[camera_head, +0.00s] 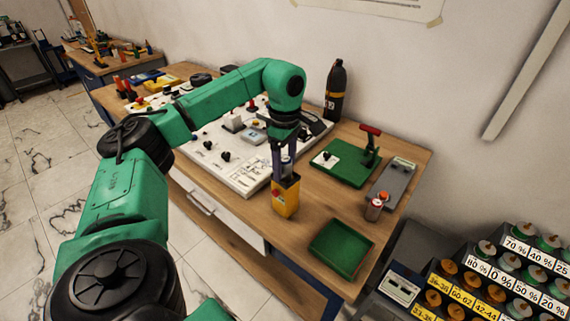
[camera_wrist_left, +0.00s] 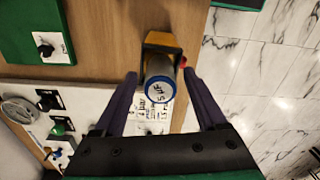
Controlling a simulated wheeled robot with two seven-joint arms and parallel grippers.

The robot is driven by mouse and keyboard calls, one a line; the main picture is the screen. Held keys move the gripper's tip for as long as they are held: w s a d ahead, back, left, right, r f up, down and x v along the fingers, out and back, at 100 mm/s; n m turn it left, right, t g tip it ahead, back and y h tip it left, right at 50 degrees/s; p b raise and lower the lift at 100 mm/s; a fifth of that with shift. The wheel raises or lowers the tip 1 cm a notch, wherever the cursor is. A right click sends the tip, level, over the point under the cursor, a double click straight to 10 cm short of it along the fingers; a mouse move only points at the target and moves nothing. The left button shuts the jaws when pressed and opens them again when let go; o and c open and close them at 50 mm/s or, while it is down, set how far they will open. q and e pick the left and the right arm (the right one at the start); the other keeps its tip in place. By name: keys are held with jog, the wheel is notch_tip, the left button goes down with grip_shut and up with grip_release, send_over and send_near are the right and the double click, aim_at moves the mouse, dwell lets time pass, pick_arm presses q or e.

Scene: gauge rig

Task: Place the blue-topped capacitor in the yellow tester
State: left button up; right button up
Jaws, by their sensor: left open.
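The yellow tester (camera_head: 285,198) stands near the front edge of the wooden table. It also shows in the left wrist view (camera_wrist_left: 166,45). The blue-topped capacitor (camera_wrist_left: 160,86), marked 5 µF, is upright at the tester, with its lower end appearing to be in it; the exact seating is hidden. In the head view the capacitor (camera_head: 287,165) shows partly between the fingers. My left gripper (camera_head: 286,173) is above the tester, pointing down. Its fingers are open on both sides of the capacitor, with gaps visible in the wrist view (camera_wrist_left: 160,78). My right gripper is not in view.
A white control panel (camera_head: 245,175) lies left of the tester. A green tray (camera_head: 341,250) is at the front right. A red-topped cylinder (camera_head: 374,211), a grey device (camera_head: 392,184) and a green lever press (camera_head: 345,163) stand to the right. A dark bottle (camera_head: 335,95) is behind.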

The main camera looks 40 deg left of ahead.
aim_at(285, 159)
pick_arm(q)
notch_tip(285, 159, up, 7)
notch_tip(285, 159, up, 5)
jog(key=shift+f+p, duration=0.1)
jog(key=shift+p, duration=1.1)
jog(key=shift+f, duration=0.1)
